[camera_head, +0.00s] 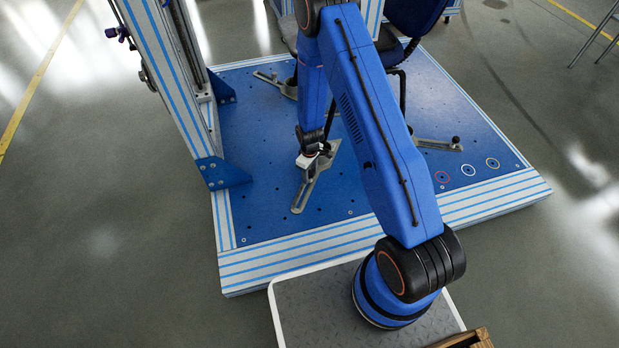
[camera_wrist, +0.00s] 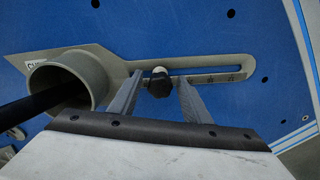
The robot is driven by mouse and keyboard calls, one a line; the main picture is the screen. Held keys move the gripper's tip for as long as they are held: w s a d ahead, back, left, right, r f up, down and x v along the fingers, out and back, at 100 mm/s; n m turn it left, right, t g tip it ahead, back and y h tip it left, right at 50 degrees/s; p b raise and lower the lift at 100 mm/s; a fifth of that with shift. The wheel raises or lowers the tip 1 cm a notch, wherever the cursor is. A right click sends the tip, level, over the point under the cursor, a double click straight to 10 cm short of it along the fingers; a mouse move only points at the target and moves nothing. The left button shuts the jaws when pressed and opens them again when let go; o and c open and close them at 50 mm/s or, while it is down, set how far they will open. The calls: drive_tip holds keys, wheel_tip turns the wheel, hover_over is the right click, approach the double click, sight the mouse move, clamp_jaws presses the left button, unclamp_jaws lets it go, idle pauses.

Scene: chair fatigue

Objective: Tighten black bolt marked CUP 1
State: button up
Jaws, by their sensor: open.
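The black bolt (camera_wrist: 159,86) shows in the wrist view, seated in the slot of a grey metal bracket (camera_wrist: 215,66). The bracket carries a round grey cup (camera_wrist: 92,72) with a black chair leg in it. A white label (camera_wrist: 36,64) beside the cup is partly hidden; only its first letters show. My gripper (camera_wrist: 160,79) is open, with one finger on each side of the bolt in this view. I cannot tell whether the fingers touch it. In the head view my gripper (camera_head: 324,150) is low over the bracket (camera_head: 303,196), and the bolt cannot be made out.
The blue base plate (camera_head: 260,215) has holes and coloured rings at the right. Another bracket (camera_head: 436,143) lies to the right. A striped frame column (camera_head: 168,75) stands at the left. The dark blue chair (camera_head: 414,14) is behind my arm.

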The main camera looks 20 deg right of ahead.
drive_tip(key=shift+c, duration=0.4)
drive_tip(key=c, duration=0.9)
drive_tip(key=shift+m, duration=2)
drive_tip(key=shift+c, duration=0.2)
drive_tip(key=shift+m, duration=2)
drive_tip(key=m, duration=0.4)
drive_tip(key=m, duration=0.4)
